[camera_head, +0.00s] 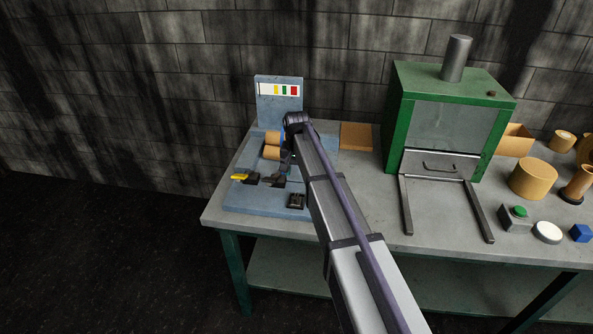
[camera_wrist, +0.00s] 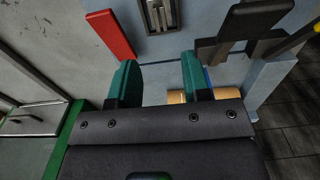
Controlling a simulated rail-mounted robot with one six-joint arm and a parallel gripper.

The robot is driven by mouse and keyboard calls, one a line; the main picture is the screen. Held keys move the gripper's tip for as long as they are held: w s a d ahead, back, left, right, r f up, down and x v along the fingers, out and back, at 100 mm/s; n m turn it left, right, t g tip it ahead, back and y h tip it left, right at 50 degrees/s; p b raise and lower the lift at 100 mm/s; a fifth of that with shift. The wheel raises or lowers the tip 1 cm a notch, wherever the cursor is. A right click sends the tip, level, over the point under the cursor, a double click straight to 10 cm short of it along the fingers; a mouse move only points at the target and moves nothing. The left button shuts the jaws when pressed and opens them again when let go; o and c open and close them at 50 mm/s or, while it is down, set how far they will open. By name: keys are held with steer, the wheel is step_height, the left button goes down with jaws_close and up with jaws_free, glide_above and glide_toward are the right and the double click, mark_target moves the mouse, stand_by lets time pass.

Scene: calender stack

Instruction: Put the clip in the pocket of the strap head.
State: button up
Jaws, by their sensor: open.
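A blue-grey strapping station (camera_head: 240,200) stands at the table's left end; I take it to hold the strap head. On it are a dark block with a lever (camera_head: 272,181), also in the wrist view (camera_wrist: 245,30), and a black slotted block (camera_head: 296,201), also in the wrist view (camera_wrist: 160,14). I cannot tell which part has the pocket. A small blue piece (camera_wrist: 207,78) shows beside the right finger. I cannot identify the clip for certain.
A red bar (camera_wrist: 110,35) lies close left of the fingers. Tan rolls (camera_head: 271,153) and an upright panel (camera_head: 279,89) stand behind. A yellow handle (camera_head: 240,177) is at the left. A green oven (camera_head: 450,120) with two front rails (camera_head: 406,205) stands right.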

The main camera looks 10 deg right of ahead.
steer(key=s+n, duration=0.4)
steer(key=s, duration=2.6)
steer(key=shift+s+r, duration=0.25)
steer(key=shift+r, duration=0.2)
